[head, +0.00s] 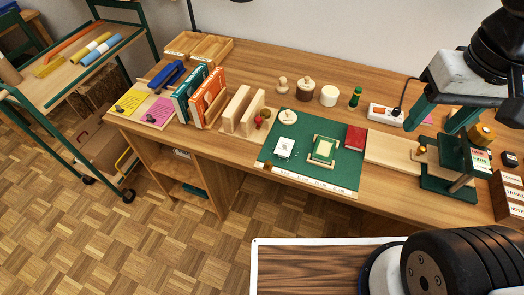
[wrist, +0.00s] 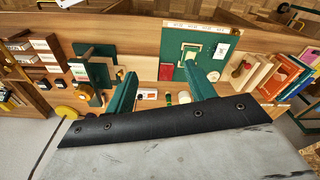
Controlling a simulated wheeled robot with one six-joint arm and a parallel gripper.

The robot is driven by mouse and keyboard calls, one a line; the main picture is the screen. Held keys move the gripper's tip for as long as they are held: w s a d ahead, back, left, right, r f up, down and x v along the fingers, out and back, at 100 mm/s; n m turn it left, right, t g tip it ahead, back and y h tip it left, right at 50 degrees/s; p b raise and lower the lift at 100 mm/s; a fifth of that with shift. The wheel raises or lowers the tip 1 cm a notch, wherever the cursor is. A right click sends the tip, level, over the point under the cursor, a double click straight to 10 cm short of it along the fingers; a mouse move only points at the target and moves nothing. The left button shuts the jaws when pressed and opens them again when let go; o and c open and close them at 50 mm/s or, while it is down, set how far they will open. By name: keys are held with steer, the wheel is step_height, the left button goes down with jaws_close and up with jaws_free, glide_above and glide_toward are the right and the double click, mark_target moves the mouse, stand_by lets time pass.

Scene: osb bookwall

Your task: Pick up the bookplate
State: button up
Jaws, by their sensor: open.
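A small white card with a dark print (head: 284,148), which looks like the bookplate, lies on the left part of the green cutting mat (head: 301,178). It also shows in the wrist view (wrist: 222,51). To its right on the mat is a wooden frame or jig around a pale panel (head: 323,150). My gripper (head: 432,127) has green fingers, apart and empty. It is in the air above the right part of the bench, well to the right of the card. In the wrist view my gripper (wrist: 158,72) shows its fingers spread, with the card beyond and to the right.
A red book (head: 355,138) lies at the mat's back right corner. A green press (head: 448,178) stands to the right. Upright books (head: 208,98) and wooden blocks (head: 238,110) stand left of the mat. A white power strip (head: 386,114), jars and a stamp line the back.

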steer(key=w+a+f+m, duration=0.2)
steer(key=w+a+f, duration=0.5)
steer(key=w, duration=0.4)
steer(key=m+g, duration=0.1)
steer(key=m, duration=0.1)
glide_above(284, 146)
step_height(284, 146, down, 12)
step_height(284, 146, down, 10)
steer(key=shift+r, duration=0.25)
steer(key=c, duration=0.6)
steer(key=shift+r, duration=0.1)
steer(key=shift+c, duration=0.2)
step_height(284, 146, up, 8)
